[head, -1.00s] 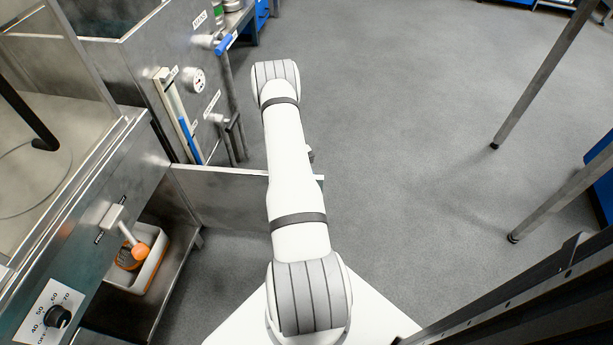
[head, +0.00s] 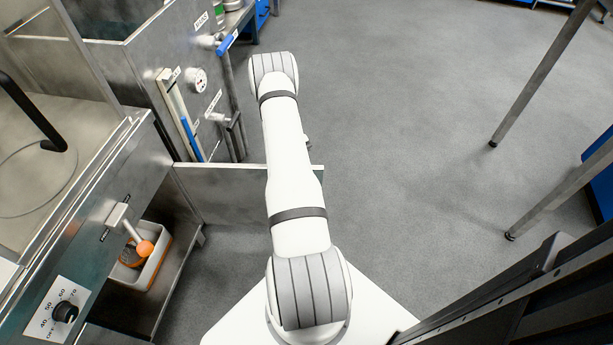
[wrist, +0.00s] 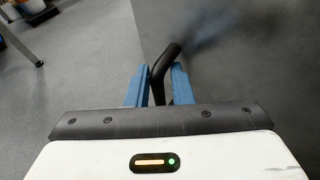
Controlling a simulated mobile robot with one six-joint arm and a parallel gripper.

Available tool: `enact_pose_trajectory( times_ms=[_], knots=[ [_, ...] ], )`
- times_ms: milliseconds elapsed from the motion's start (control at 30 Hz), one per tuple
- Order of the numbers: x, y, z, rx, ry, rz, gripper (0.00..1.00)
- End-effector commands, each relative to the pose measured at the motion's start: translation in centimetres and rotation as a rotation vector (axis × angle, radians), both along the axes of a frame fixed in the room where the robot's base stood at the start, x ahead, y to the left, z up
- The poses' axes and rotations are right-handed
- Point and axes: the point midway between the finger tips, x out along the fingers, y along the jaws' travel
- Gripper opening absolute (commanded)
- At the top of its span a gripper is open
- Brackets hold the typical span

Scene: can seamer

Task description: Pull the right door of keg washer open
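The keg washer's door (head: 225,190) stands swung out from the steel machine (head: 125,180) at the left of the head view. Its far end passes behind my white arm. In the wrist view a dark grey panel, which looks like the door face (wrist: 255,60), fills the right side. A black handle (wrist: 171,55) sticks out tilted between the two blue fingers of my gripper (wrist: 160,85). The fingers look closed around the handle, with its lower part down between them. My gripper is hidden in the head view.
An orange-ended lever (head: 145,248) and a black dial (head: 65,311) sit on the machine's front. A second steel unit with a gauge (head: 197,80) stands beyond. Metal posts (head: 545,75) rise at right. The grey floor (head: 400,130) between is clear.

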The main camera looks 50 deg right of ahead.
Motion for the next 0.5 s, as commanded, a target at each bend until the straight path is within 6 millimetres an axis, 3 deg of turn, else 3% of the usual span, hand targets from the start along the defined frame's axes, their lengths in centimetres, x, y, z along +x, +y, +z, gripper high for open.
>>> enact_pose_trajectory(
  times_ms=[500],
  knots=[
    [3.7, -0.9, -0.2, 0.002, 0.002, -0.002, 0.17]
  ],
)
